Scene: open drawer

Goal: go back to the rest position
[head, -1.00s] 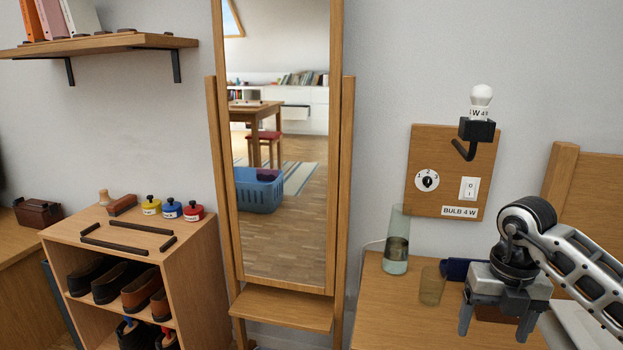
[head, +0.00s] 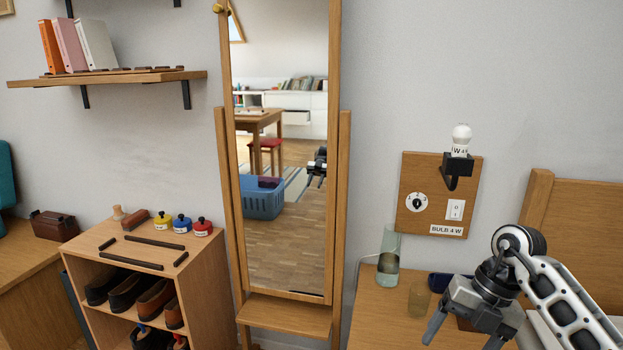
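My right gripper (head: 464,338) is in the lower right of the head view, in front of the wooden table. Its two fingers point down and are spread apart, with nothing seen between them. The lower end of one finger is near the bottom edge of the picture. My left gripper is not seen directly. A small dark gripper shape shows in the tall mirror (head: 285,180), and I cannot tell which arm it belongs to.
A wooden table (head: 385,320) at the right bears a glass (head: 388,255), a small amber tumbler (head: 419,300) and a dark blue item. A bulb board (head: 420,180) hangs above. A shoe cabinet (head: 205,285) with polish tins stands left of the mirror, below a wall shelf (head: 150,76).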

